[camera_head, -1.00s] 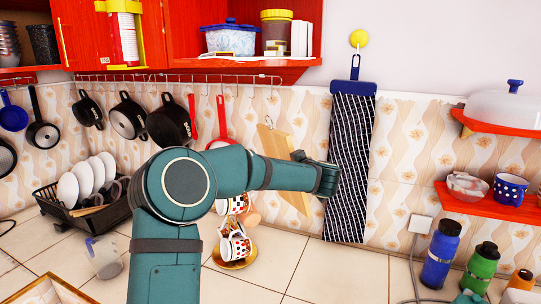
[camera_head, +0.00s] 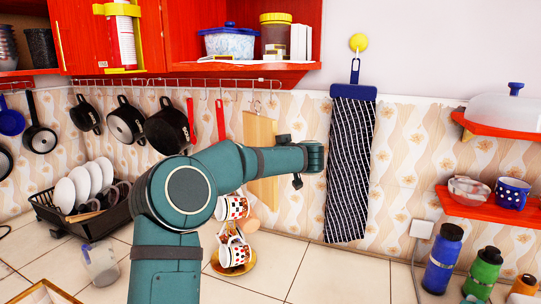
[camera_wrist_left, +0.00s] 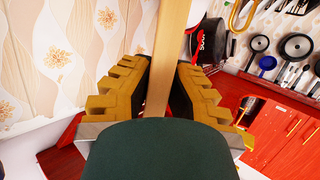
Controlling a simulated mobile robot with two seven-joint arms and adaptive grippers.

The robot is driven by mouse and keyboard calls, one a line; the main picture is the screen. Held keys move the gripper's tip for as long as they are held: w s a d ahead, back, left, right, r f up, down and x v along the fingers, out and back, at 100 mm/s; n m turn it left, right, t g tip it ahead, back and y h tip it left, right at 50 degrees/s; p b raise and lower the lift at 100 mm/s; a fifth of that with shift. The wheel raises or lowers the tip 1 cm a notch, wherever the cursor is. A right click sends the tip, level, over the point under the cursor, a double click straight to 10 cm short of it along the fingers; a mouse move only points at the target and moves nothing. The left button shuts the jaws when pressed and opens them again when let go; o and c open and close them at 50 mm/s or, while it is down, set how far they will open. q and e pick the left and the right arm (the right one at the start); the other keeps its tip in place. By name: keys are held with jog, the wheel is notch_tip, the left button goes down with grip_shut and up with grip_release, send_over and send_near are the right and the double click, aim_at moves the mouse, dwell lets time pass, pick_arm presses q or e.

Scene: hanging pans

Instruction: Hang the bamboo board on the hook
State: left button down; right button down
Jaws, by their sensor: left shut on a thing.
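The bamboo board (camera_head: 261,145) is a pale wooden slab, held nearly upright in front of the tiled wall in the head view. A small metal hook or loop (camera_head: 256,106) shows at its top edge, just below the rail with hooks (camera_head: 190,82). I cannot tell whether it touches the rail. In the left wrist view my left gripper (camera_wrist_left: 164,80) is shut on the board, seen edge-on as a tan strip (camera_wrist_left: 166,45). In the head view my left arm hides most of that gripper and the board's lower left. My right gripper is not in view.
A striped cloth (camera_head: 350,170) hangs to the right. Cups on a stand (camera_head: 236,248) are below. The red cabinet (camera_head: 240,72) is above the rail.

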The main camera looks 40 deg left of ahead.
pick_arm(q)
jog(key=w+a+f+p, duration=0.1)
jog(key=w+a+p, duration=0.1)
jog(key=w+p, duration=0.4)
jog(key=shift+w+a, duration=0.35)
jog(key=shift+w, duration=0.85)
dwell(0.6)
jog(key=shift+f, duration=0.15)
dwell(0.5)
jog(key=c, duration=1)
grip_release()
jog(key=v, duration=1.2)
jog(key=shift+s, duration=0.1)
